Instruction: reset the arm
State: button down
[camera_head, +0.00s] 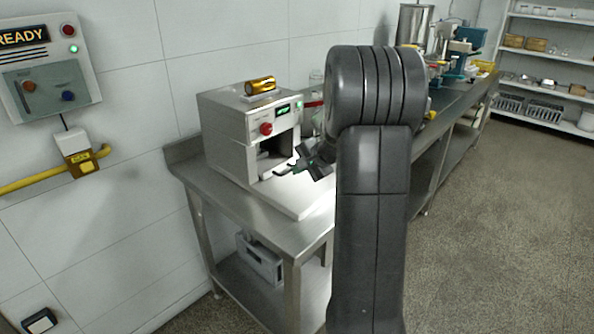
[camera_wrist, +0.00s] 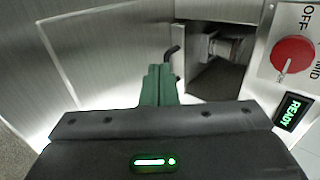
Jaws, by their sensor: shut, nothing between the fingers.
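My gripper (camera_head: 283,172) is in front of the open bay of a grey and white machine (camera_head: 222,135) at the near end of the steel bench. In the wrist view the green fingers (camera_wrist: 159,86) are together and hold nothing. A red knob (camera_wrist: 292,55) with OFF and MID marks and a lit green READY display (camera_wrist: 290,110) are to the right of the fingers. My arm's large dark links hide part of the bench and of the machine's right side.
A gold cylinder (camera_head: 260,86) lies on top of the machine. A wall panel (camera_head: 46,75) reading READY hangs at the left. A grey crate (camera_head: 260,258) is on the lower shelf of the bench (camera_head: 226,212). The floor (camera_head: 500,220) at right is clear.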

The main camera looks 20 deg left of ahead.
jog(key=shift+s+d+r, duration=0.1)
jog(key=shift+d+r, duration=0.05)
jog(key=p, duration=0.1)
send_near(268, 178)
jog(key=f, duration=0.2)
jog(key=a+f, duration=0.1)
jog(key=shift+f, duration=0.4)
jog(key=shift+w+a+p, duration=0.35)
jog(key=shift+a, duration=0.45)
jog(key=shift+w+a+p, duration=0.3)
jog(key=shift+w+a, duration=0.05)
jog(key=shift+a, duration=0.45)
